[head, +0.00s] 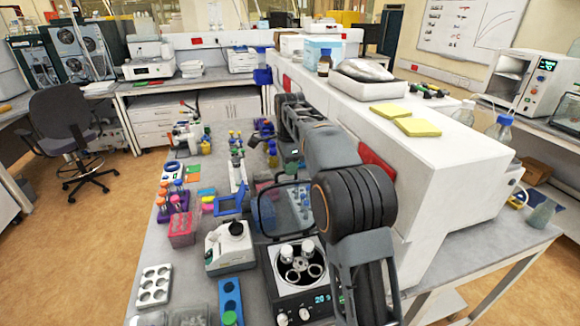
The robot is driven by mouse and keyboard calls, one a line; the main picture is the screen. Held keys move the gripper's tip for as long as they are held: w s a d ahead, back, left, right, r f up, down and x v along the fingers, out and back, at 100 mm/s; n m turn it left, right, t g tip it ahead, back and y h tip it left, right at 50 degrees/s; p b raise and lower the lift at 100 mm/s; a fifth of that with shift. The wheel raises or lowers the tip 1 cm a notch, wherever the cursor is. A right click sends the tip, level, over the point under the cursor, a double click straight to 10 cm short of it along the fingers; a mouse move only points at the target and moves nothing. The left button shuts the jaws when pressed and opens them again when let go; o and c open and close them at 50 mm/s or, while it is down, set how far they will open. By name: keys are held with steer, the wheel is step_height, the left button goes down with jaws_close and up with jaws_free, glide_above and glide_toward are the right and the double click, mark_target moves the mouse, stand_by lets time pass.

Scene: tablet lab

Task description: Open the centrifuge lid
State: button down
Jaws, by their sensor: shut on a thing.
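The centrifuge (268,272) stands on the bench at the lower middle, with its display and knobs facing me. Its round rotor bowl with pale tube holders shows from above. The centrifuge lid (268,215), a clear panel in a dark frame, stands raised at the back of the body, well clear of the bowl. My gripper (291,174) is small and partly hidden behind my arm, at the lid's upper edge. It is shut on the lid there, though the fingertips are hard to make out.
Left of the centrifuge stand a white instrument (230,247), a blue rack (229,298) and a white well plate (154,286). A pink tube rack (183,229) is farther left. A high white shelf unit (440,150) borders the bench on the right.

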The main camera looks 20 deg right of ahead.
steer(key=shift+s+f+b, duration=0.15)
steer(key=shift+s+b, duration=0.05)
steer(key=shift+b, duration=0.35)
steer(key=s+t+b, duration=0.1)
steer(key=s+b, duration=0.1)
steer(key=b, duration=0.1)
steer(key=s+r+t+b, duration=0.1)
steer(key=s+b, duration=0.2)
steer(key=b, duration=0.1)
steer(key=shift+s+t, duration=0.1)
steer(key=shift+t, duration=0.2)
steer(key=c, duration=1.2)
jaws_free()
steer(key=shift+r, duration=0.1)
steer(key=p+v, duration=0.2)
steer(key=v, duration=1.1)
steer(key=shift+r, duration=0.3)
